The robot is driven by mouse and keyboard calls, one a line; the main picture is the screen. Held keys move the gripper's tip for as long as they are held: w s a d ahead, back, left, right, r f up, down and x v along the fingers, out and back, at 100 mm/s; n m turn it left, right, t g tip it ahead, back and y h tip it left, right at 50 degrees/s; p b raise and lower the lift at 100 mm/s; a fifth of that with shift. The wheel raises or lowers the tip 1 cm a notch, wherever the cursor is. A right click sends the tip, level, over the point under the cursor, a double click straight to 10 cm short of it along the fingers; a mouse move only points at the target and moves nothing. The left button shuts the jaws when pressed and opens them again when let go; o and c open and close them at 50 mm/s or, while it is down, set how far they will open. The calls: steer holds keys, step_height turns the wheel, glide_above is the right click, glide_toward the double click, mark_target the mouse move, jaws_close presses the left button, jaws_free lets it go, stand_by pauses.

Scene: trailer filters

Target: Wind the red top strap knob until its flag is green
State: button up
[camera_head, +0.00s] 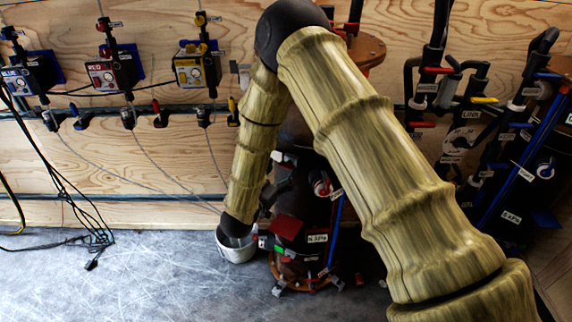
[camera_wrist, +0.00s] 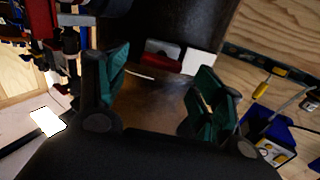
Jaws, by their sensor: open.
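In the wrist view my gripper (camera_wrist: 160,78) is open, its two green-padded fingers apart with nothing held between them. Past the fingertips, a red part (camera_wrist: 163,64) with a grey piece and a white plate (camera_wrist: 199,64) sits against a dark cylinder (camera_wrist: 190,25). I cannot tell whether this red part is the top strap knob. In the head view the dark filter vessel (camera_head: 297,205) stands behind my forearm. A red flag-like plate (camera_head: 287,228) and a red round part (camera_head: 322,187) show on it. My arm hides much of the vessel's upper part.
Gauge units (camera_head: 195,69) hang on the wooden wall at left. Black pipework (camera_head: 470,115) with coloured handles fills the right. Cables (camera_head: 95,235) lie at left; the grey floor (camera_head: 150,285) there is mostly clear.

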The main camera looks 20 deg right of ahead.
mark_target(284, 167)
steer(key=shift+x, duration=1.85)
steer(key=c, duration=1)
steer(key=shift+p, duration=0.35)
steer(key=shift+a+n+p, duration=0.1)
steer(key=shift+n+p, duration=0.3)
steer(key=shift+n, duration=1)
steer(key=shift+w+f+n+p, duration=0.1)
steer(key=shift+n+p, duration=0.2)
steer(key=shift+n, duration=1.2)
